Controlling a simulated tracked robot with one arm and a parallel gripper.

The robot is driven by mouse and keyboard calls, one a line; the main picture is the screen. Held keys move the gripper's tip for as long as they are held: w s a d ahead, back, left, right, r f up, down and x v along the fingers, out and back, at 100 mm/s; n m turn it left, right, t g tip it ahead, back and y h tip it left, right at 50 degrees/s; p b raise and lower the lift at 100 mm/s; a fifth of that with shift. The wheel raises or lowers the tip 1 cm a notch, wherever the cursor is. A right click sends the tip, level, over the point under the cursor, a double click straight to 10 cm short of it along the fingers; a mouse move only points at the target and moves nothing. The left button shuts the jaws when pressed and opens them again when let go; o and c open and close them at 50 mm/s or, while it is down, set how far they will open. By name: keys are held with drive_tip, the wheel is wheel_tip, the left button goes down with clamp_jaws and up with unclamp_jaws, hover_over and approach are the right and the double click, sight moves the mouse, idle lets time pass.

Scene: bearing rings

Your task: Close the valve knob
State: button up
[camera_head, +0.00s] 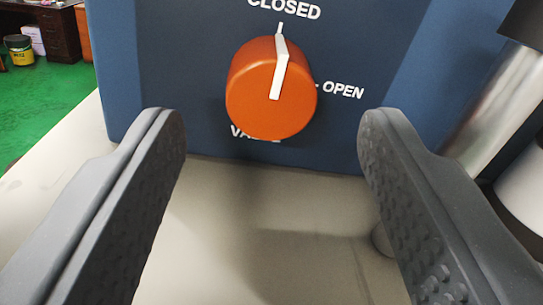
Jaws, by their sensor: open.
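An orange round valve knob (258,105) sits on the dark front panel (190,60) of a blue box. Its white pointer line (279,70) runs up toward the "CLOSED" label (284,8) at the top of the knob. An "OPEN" label (343,90) is at the right of the knob. A label below it is partly hidden by the knob. My gripper (272,120) is open and empty. Its two dark fingers stand wide apart, one to the left and one to the right of the knob, and they appear nearer to the camera than it.
The blue box stands on a pale tabletop (240,215), which is bare between the fingers. A metallic cylinder (495,95) and a white round part (525,185) are close at the right. Green floor (60,95) and a dark desk (55,30) show at the far left.

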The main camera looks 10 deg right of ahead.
drive_tip(key=s+b, duration=0.2)
drive_tip(key=s, duration=0.9)
drive_tip(key=shift+f, duration=0.1)
drive_tip(key=a+m+g+y, duration=0.1)
drive_tip(key=a+m, duration=0.2)
drive_tip(key=a, duration=0.9)
drive_tip(key=s+a+f+g, duration=0.1)
drive_tip(key=s+a+f, duration=0.3)
drive_tip(key=f, duration=0.3)
drive_tip(key=s+a+f+h, duration=0.1)
drive_tip(key=s+a+f, duration=0.2)
drive_tip(key=f, duration=0.4)
drive_tip(key=shift+s+a+f+n+g+b, duration=0.25)
drive_tip(key=shift+s+a+n+g+b, duration=0.15)
drive_tip(key=shift+s, duration=0.2)
